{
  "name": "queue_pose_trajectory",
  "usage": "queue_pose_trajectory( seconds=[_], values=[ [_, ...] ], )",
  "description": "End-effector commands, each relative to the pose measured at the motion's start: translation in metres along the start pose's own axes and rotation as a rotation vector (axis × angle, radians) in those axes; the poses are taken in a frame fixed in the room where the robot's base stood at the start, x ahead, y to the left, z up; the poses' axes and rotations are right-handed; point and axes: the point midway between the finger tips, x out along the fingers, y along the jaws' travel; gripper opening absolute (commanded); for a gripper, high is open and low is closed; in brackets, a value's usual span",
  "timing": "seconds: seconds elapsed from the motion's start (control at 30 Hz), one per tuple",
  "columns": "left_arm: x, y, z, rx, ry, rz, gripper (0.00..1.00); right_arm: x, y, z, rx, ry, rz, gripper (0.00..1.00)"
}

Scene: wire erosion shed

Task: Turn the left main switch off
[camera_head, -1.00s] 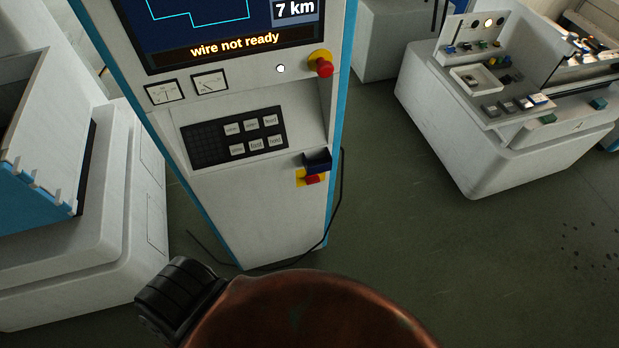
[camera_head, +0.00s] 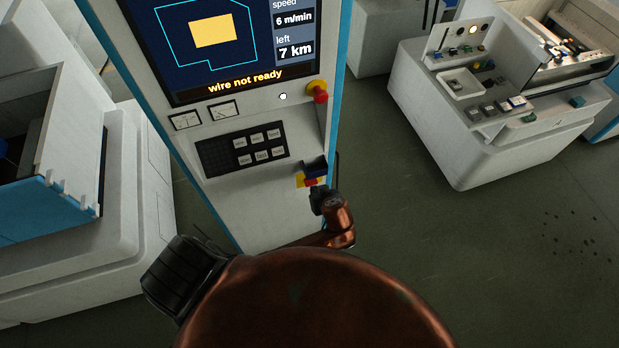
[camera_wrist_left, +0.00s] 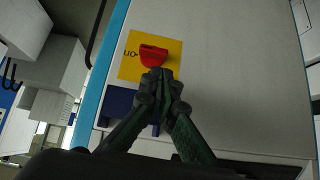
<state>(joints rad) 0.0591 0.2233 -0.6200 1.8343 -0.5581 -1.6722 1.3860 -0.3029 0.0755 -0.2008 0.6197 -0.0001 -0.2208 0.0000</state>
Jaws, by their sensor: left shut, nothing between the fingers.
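The main switch, a red handle (camera_head: 311,183) on a yellow plate (camera_head: 300,180), is on the lower right front of the white control cabinet (camera_head: 275,205). In the left wrist view the red handle (camera_wrist_left: 153,55) lies crosswise on its yellow plate (camera_wrist_left: 131,66), in line with the mark reading ON upside down. My left gripper (camera_head: 318,190) is in front of the switch; its shut, empty fingertips (camera_wrist_left: 160,74) are at the handle's edge. I cannot tell whether they touch it. My right gripper is in neither view.
A dark blue box (camera_head: 314,165) is beside the switch plate. A red emergency button (camera_head: 318,91) and a keypad (camera_head: 243,150) are higher on the cabinet. The screen (camera_head: 225,45) reads "wire not ready". A white machine (camera_head: 480,130) stands at the right, with open floor between.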

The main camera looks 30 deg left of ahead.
Motion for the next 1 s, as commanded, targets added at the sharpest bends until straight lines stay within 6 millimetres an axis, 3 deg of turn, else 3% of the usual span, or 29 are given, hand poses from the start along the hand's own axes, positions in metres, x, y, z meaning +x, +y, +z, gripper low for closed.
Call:
queue_pose_trajectory(
  seconds=[0.1, 0.47, 0.67, 1.0],
  values=[
    [-0.014, -0.001, -0.011, -0.043, 0.016, -0.003, 0.0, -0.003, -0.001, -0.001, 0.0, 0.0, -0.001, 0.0],
    [-0.011, -0.001, -0.011, -0.044, 0.016, -0.005, 0.0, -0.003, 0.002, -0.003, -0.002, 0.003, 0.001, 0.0],
    [0.012, -0.002, -0.013, -0.04, 0.018, -0.007, 0.0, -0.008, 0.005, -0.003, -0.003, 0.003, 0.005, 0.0],
    [0.07, -0.002, -0.013, -0.04, 0.018, -0.005, 0.0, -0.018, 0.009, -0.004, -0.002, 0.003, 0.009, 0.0]
  ],
)
